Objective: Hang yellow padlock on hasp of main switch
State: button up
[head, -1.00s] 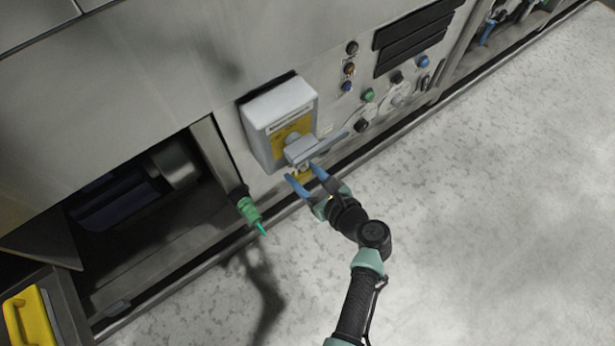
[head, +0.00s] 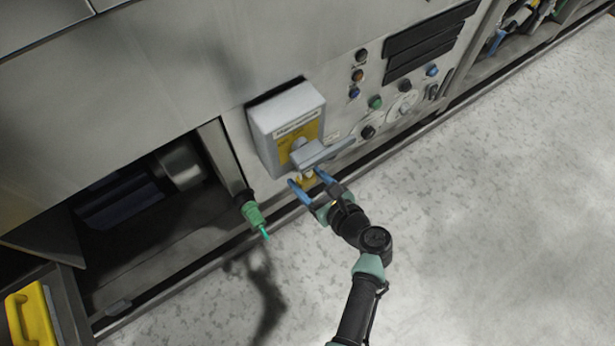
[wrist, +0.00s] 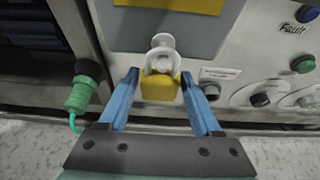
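The yellow padlock (wrist: 158,90) is upright just below the main switch, its pale shackle (wrist: 150,64) up at a light grey knob-like piece (wrist: 162,42). The shackle appears to pass around this piece, though its far side is hidden. In the head view the padlock (head: 305,182) shows only as a small yellow patch under the grey switch handle (head: 322,154). The main switch box (head: 286,112) has a yellow plate. My gripper (wrist: 160,85) is open, one blue finger on each side of the padlock, with narrow gaps showing. The gripper (head: 308,182) also shows in the head view.
A green plug with a cable (head: 253,213) hangs to the left of the switch. Buttons and a dial (head: 402,107) are on the panel to the right. A yellow case (head: 32,318) stands at the lower left. The floor in front is clear.

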jog(key=shift+o, duration=1.4)
jog(key=p+v, duration=0.5)
jog(key=v, duration=0.8)
